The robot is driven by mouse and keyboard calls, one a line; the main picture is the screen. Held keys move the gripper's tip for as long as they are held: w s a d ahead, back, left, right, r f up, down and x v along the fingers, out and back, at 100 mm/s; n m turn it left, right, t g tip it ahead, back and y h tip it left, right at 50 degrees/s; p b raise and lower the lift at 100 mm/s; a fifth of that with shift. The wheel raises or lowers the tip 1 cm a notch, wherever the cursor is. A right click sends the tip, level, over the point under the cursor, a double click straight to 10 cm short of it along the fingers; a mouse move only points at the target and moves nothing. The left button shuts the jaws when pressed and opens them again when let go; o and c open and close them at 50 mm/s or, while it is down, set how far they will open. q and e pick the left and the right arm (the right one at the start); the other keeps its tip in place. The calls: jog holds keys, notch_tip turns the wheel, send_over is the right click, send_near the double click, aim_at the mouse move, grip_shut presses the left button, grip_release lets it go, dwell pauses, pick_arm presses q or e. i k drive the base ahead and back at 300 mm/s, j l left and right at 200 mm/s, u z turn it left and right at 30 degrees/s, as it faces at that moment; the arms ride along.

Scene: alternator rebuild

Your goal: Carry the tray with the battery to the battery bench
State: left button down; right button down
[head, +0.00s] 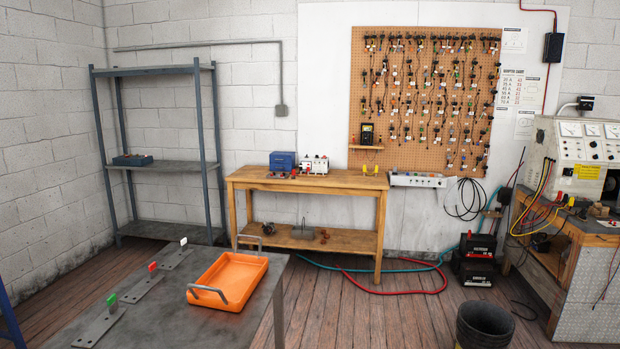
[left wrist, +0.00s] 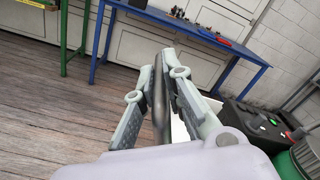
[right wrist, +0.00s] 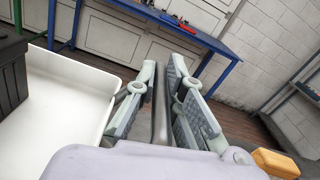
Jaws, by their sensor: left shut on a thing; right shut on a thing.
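My left gripper (left wrist: 166,68) is shut on a dark bar-like handle (left wrist: 161,105) in the left wrist view. A sliver of the white tray (left wrist: 179,131) shows right of it, and the black battery (left wrist: 258,125) stands beyond. My right gripper (right wrist: 165,75) is shut on another dark handle (right wrist: 160,112) in the right wrist view. The white tray (right wrist: 65,95) lies left of it, with the black battery (right wrist: 10,80) cut off at the left edge. The head view shows neither gripper, nor this tray. I cannot tell whether the tray is lifted.
A wooden bench (head: 310,178) with a blue box (head: 283,161) stands against the back wall. A grey table (head: 190,310) with an empty orange tray (head: 231,279) is at front left. A bucket (head: 484,325) and stacked black batteries (head: 477,258) are at right.

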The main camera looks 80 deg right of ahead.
aim_at(358, 180)
jog(key=k+l+z, duration=0.1)
jog(key=k+z, duration=0.35)
jog(key=z, duration=2.05)
jog(key=i+z, duration=0.15)
jog(key=z, duration=0.15)
jog(key=i+j+z, duration=0.1)
jog(key=z, duration=0.25)
jog(key=i+j, duration=0.3)
jog(key=i, duration=0.2)
jog(key=i+j, duration=0.35)
jog(key=i, duration=0.15)
jog(key=i+j, duration=0.1)
jog(key=i, duration=2.75)
jog(key=j, duration=0.1)
